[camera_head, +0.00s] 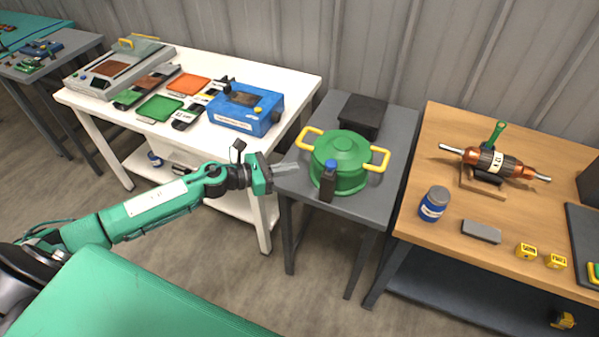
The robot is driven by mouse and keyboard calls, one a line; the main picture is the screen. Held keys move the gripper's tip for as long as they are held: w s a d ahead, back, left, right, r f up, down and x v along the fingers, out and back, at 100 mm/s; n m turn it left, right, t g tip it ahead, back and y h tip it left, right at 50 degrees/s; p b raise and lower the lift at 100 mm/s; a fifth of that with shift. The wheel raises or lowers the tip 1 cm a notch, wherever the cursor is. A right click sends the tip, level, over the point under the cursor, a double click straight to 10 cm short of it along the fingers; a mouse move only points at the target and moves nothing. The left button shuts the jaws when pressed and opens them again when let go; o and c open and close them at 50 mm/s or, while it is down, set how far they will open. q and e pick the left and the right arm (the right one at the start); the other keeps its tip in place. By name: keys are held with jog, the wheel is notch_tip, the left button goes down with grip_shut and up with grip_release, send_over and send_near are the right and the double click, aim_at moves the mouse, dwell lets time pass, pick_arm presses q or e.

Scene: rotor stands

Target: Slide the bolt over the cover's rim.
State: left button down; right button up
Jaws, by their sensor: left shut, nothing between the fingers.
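The cover (342,150) is a round green lid-like piece with a knob on top and two yellow handles. It stands on the small grey table in the middle. The bolt appears to be the dark upright block with a blue top (328,180) at the cover's front rim; from here I cannot tell whether it overlaps the rim. My left gripper (287,170) is shut and empty, to the left of the cover and apart from it and the bolt. My right gripper is not in view.
A black box (362,114) stands behind the cover on the grey table (375,205). The white table (290,72) at left holds trays and a blue device (246,108). The wooden table (440,120) at right holds a rotor (492,160) and a blue jar (433,204).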

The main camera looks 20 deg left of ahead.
pick_arm(q)
jog(key=b+v, duration=0.2)
jog(key=v, duration=0.4)
jog(key=shift+s+r, duration=0.2)
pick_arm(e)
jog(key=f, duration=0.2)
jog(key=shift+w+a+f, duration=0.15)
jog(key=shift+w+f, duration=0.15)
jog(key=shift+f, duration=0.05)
pick_arm(q)
jog(key=shift+w, duration=0.1)
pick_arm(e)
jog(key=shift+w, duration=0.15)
